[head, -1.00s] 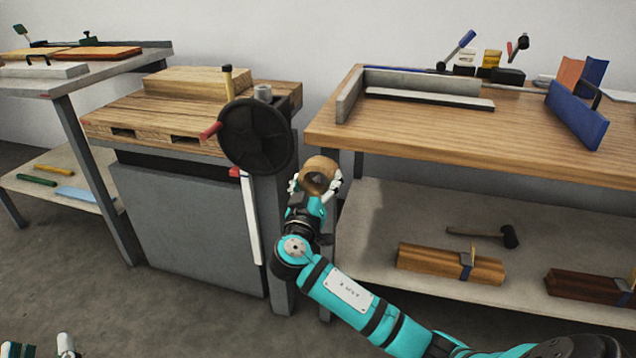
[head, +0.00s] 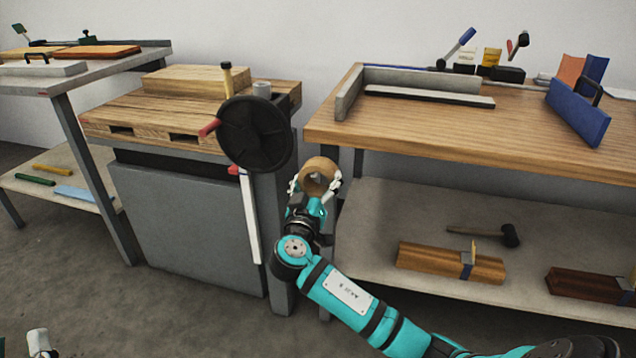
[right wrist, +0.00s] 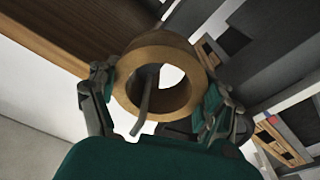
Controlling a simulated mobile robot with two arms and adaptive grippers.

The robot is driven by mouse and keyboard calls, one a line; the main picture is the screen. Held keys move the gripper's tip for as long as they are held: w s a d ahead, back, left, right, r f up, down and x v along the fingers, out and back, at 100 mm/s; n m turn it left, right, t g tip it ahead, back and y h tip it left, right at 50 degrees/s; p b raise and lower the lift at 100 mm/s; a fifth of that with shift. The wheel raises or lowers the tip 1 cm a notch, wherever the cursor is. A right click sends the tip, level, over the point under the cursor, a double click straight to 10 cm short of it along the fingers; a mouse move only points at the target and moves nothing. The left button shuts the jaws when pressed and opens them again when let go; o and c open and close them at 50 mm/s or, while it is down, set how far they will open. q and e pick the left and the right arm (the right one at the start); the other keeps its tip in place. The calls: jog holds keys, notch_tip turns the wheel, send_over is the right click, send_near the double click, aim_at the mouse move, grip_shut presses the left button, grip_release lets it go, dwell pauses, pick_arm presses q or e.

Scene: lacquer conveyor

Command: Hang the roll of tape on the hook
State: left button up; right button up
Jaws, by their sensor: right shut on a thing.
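The roll of tape (head: 319,174) is a tan ring held at the end of my right arm, close to the front left corner of the wooden bench. My right gripper (head: 315,186) is shut on it, with a finger on each side. In the right wrist view the roll (right wrist: 126,92) sits between the fingers of the right gripper (right wrist: 155,100). A thin grey rod, seemingly the hook (right wrist: 147,105), shows across the hole and overlaps the lower rim. I cannot tell how far it passes through. My left gripper (head: 38,342) is only partly visible at the bottom left edge.
The wooden bench (head: 450,125) stands right of the roll, with a lower shelf (head: 370,250) holding a mallet (head: 490,235) and wood pieces. A machine with a black handwheel (head: 254,134) stands close to the left. Open floor lies at the front left.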

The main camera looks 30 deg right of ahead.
jog(key=o, duration=1.2)
jog(key=shift+c, duration=0.2)
jog(key=shift+s+a, duration=0.1)
jog(key=v, duration=1.2)
